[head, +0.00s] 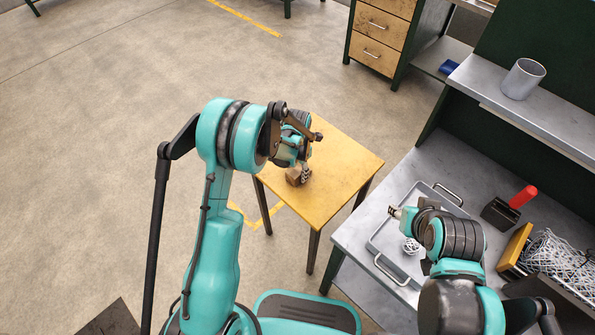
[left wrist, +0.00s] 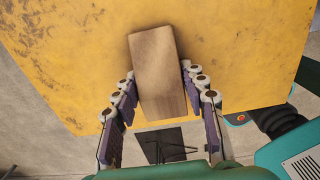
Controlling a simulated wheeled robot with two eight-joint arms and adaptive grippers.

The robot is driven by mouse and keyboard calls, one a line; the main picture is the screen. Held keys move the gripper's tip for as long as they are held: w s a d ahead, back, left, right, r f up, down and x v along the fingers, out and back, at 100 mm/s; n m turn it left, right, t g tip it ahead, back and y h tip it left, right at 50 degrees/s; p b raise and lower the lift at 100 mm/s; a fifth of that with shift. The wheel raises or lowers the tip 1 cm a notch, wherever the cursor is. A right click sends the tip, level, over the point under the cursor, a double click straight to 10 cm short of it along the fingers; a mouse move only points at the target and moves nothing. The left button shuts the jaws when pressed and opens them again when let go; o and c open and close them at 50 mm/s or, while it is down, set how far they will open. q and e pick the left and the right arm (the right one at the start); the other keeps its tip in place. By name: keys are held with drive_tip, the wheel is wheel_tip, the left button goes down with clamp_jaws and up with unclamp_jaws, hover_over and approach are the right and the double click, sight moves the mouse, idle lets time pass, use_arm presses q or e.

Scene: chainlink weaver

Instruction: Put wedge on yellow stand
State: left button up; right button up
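The wedge (left wrist: 158,72) is a brown wooden block. It lies between the two fingers of my left gripper (left wrist: 159,72), with the fingertips against its sides. In the head view the wedge (head: 296,176) shows at the tip of my left gripper (head: 303,174), over the front part of the yellow stand (head: 345,160). The stand is a small square table with dark legs, and its worn top (left wrist: 245,60) fills much of the left wrist view. I cannot tell whether the wedge touches the top. My right gripper (head: 395,211) is over the tray, its opening too small to judge.
A grey bench (head: 357,236) stands at the right with a metal tray (head: 376,240), a white wire ball (head: 411,245), a red-handled tool (head: 522,197) and a bin of white wire (head: 560,262). A grey cup (head: 522,79) stands on the shelf. The rest of the stand's top is clear.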

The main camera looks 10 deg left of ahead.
use_arm(q)
drive_tip(key=shift+o, duration=1.2)
drive_tip(key=shift+r, duration=0.2)
wheel_tip(320, 180, up, 11)
drive_tip(key=p, duration=0.5)
wheel_tip(320, 180, up, 8)
drive_tip(key=r+m+t, duration=0.1)
drive_tip(key=m, duration=0.4)
hover_over(298, 170)
drive_tip(key=s+a, duration=0.2)
drive_tip(key=s, duration=0.1)
drive_tip(key=s+a+r+m+t, duration=0.2)
drive_tip(key=s+r+m+t, duration=0.1)
drive_tip(key=s+m, duration=0.6)
drive_tip(key=s+a+r+m+t, duration=0.2)
drive_tip(key=s+r+m, duration=0.4)
drive_tip(key=s+m, duration=0.4)
drive_tip(key=m+t, duration=0.1)
drive_tip(key=m, duration=0.4)
drive_tip(key=shift+s+a, duration=0.15)
drive_tip(key=shift+s, duration=0.05)
